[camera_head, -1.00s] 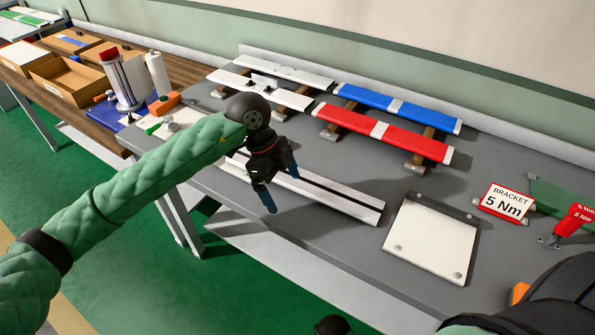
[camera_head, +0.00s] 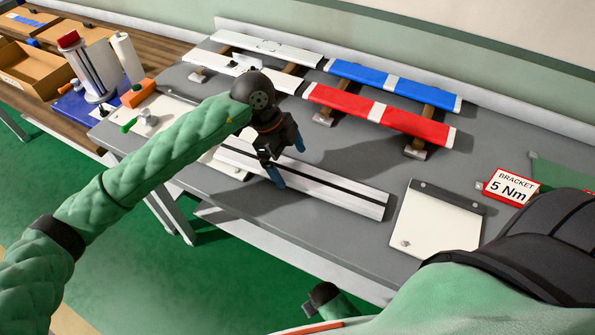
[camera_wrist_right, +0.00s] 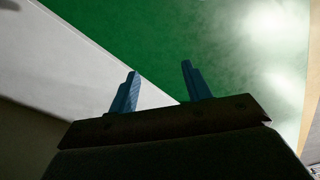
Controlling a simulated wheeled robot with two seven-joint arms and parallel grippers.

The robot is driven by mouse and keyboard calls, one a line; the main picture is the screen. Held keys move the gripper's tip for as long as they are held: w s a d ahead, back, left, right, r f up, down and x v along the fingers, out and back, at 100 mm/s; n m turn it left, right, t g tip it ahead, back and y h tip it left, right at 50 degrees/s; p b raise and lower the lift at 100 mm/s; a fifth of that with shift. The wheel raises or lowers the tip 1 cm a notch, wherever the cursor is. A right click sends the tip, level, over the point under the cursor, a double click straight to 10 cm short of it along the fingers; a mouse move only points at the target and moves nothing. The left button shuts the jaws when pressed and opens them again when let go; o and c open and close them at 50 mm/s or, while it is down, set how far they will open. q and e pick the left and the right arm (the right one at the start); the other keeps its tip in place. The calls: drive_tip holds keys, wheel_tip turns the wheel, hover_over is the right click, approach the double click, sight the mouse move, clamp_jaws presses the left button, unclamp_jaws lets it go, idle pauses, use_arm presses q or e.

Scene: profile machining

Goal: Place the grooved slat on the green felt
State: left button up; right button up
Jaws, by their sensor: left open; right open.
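The grooved slat (camera_head: 340,194) is a long pale bar with a dark groove along it. It lies on the grey table near its front edge in the head view. My left gripper (camera_head: 286,161) is open with blue fingers and hangs over the slat's middle; I cannot tell whether it touches it. The gripper and arm hide part of the slat. A dark green patch (camera_head: 553,173), which looks like the green felt, lies at the right, partly behind the red-framed sign and my own dark-and-green arm. My right gripper (camera_wrist_right: 160,88) is open and empty in the right wrist view.
Red (camera_head: 380,115) and blue (camera_head: 395,86) bars rest on supports behind the slat, beside white bars (camera_head: 265,47). A white plate (camera_head: 440,220) lies right of the slat. A "BRACKET 5 Nm" sign (camera_head: 511,188) stands farther right. Cardboard boxes (camera_head: 35,72) are far left.

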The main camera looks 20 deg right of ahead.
sight(297, 172)
use_arm(q)
drive_tip(key=p+x, duration=0.1)
drive_tip(key=x, duration=0.2)
drive_tip(key=shift+w+d+p, duration=0.1)
drive_tip(key=shift+d+p, duration=0.1)
drive_tip(key=shift+p, duration=0.1)
drive_tip(key=shift+d+f, duration=0.1)
drive_tip(key=shift+f, duration=0.3)
use_arm(e)
drive_tip(key=shift+s+d+f, duration=0.2)
drive_tip(key=shift+f, duration=0.75)
drive_tip(key=shift+s+d+f, duration=0.15)
drive_tip(key=shift+d+f, duration=0.05)
drive_tip(key=shift+f, duration=0.75)
drive_tip(key=shift+s+d+f, duration=0.2)
drive_tip(key=shift+f, duration=0.75)
use_arm(q)
drive_tip(key=shift+c, duration=0.5)
drive_tip(key=c, duration=1.1)
drive_tip(key=shift+c, duration=1.2)
drive_tip(key=shift+r, duration=0.1)
